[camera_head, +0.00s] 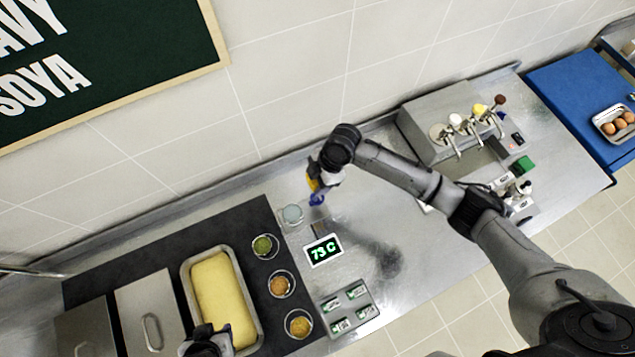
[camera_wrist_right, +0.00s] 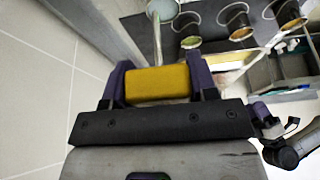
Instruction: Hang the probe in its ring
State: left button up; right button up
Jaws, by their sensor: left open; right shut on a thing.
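My right gripper (camera_head: 315,193) is above the steel counter near the back wall. It is shut on the yellow handle of the probe (camera_head: 311,184). In the right wrist view the handle (camera_wrist_right: 160,83) sits between the two purple fingers, and a thin metal stem (camera_wrist_right: 157,45) runs from it toward a pale glass cup (camera_wrist_right: 162,9). I cannot tell whether the stem tip is inside the cup or only in line with it. The display (camera_head: 323,250) reads 73 C. I cannot make out the ring clearly. My left gripper (camera_head: 207,345) is at the bottom edge; it is open.
The glass cup (camera_head: 292,215) stands left of the display. Three spice bowls (camera_head: 281,285), a tray of yellow food (camera_head: 254,335) and a dark mat (camera_head: 150,240) are at left. A tray of small packets (camera_head: 372,309) is in front. Taps (camera_head: 455,122) stand at the back right.

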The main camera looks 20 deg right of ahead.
jog(key=shift+f, duration=0.6)
jog(key=shift+f+b, duration=1.6)
jog(key=shift+b, duration=0.35)
jog(key=shift+f, duration=0.1)
jog(key=shift+p, duration=0.4)
jog(key=shift+f, duration=0.2)
jog(key=shift+f, duration=0.1)
